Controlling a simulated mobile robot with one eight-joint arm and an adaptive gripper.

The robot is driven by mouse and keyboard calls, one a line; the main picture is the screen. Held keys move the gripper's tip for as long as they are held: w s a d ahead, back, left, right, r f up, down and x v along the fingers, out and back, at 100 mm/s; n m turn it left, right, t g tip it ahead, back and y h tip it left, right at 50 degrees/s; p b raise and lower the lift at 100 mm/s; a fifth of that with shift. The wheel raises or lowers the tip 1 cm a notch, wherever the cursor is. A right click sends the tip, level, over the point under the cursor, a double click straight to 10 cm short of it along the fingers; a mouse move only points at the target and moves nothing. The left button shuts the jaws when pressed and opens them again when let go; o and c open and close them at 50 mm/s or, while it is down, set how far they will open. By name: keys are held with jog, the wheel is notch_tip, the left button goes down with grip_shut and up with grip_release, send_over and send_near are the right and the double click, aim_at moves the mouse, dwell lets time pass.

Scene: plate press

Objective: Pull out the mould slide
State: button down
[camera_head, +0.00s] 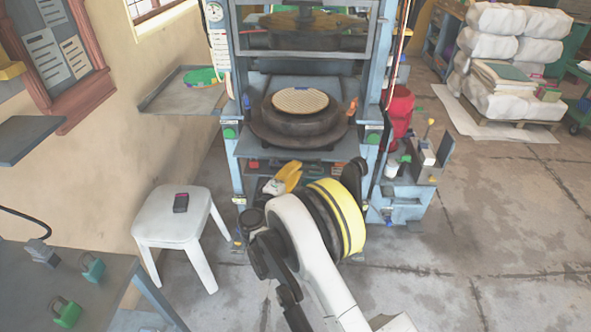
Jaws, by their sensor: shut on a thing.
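The mould slide (262,147) is the dark, flat base in the lower opening of the blue-grey press. It carries a round dark mould (298,118) with a pale, patterned disc (300,101) on top. The slide sits between the press uprights. My arm reaches up from the bottom right. The dark end that looks like my gripper (354,176) shows beyond my yellow-ringed joint, at the slide's front right. Its fingertips and the exact place of the grip are hidden.
A white stool (172,225) with a dark device stands left of the press. A side shelf (182,99) juts out at the left. A small blue-grey cabinet (408,190) and a red object (399,110) stand at the right. Yellow gloves (287,177) lie below the slide.

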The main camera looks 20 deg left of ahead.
jog(key=shift+w, duration=0.1)
jog(key=c, duration=1.7)
grip_release()
jog(key=shift+d, duration=0.1)
jog(key=shift+c, duration=0.2)
jog(key=s+a, duration=0.2)
jog(key=s, duration=1)
